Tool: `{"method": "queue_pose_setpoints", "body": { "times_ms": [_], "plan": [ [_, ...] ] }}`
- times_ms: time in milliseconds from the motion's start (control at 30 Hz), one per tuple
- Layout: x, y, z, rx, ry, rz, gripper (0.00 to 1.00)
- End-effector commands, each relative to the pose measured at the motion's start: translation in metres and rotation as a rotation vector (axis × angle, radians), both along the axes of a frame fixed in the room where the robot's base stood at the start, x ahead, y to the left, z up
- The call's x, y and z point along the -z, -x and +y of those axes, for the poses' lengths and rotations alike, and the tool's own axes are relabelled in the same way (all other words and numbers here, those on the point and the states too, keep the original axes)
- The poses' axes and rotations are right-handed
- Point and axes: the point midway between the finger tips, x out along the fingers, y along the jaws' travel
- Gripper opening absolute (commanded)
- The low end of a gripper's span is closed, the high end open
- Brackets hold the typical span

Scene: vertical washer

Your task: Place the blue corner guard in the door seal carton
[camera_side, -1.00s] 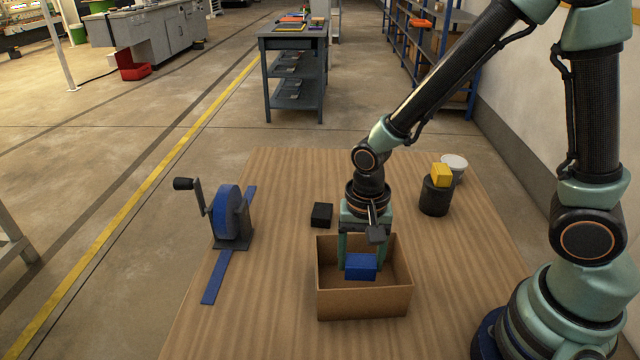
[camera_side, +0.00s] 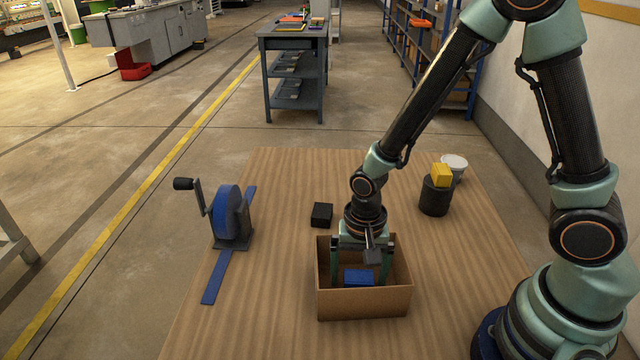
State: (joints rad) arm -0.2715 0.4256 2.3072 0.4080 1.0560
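The blue corner guard (camera_side: 359,278) is a small blue block low inside the open brown carton (camera_side: 364,303). The carton's front wall hides its lower part. My gripper (camera_side: 360,272) reaches down into the carton from above. Its two green fingers are spread wide, one on each side of the blue guard, with visible gaps between them and it. The fingertips are partly hidden by the carton's front wall.
A black block (camera_side: 322,215) lies just behind the carton. A dark cylinder (camera_side: 435,196) with a yellow block (camera_side: 441,175) on top and a white-lidded tub (camera_side: 454,167) stand back right. A cranked blue reel (camera_side: 229,215) with a blue strip (camera_side: 217,277) stands left. The wooden table (camera_side: 275,270) is clear between reel and carton.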

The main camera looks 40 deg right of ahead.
Motion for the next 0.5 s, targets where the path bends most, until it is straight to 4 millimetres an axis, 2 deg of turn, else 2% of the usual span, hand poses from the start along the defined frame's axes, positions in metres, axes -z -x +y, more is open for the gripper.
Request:
{"method": "queue_pose_setpoints", "body": {
  "times_ms": [333,500],
  "plan": [
    [-0.002,0.000,0.000,0.000,0.000,0.000,0.98],
    [-0.015,-0.001,0.000,0.000,-0.001,-0.002,0.98]
  ]
}}
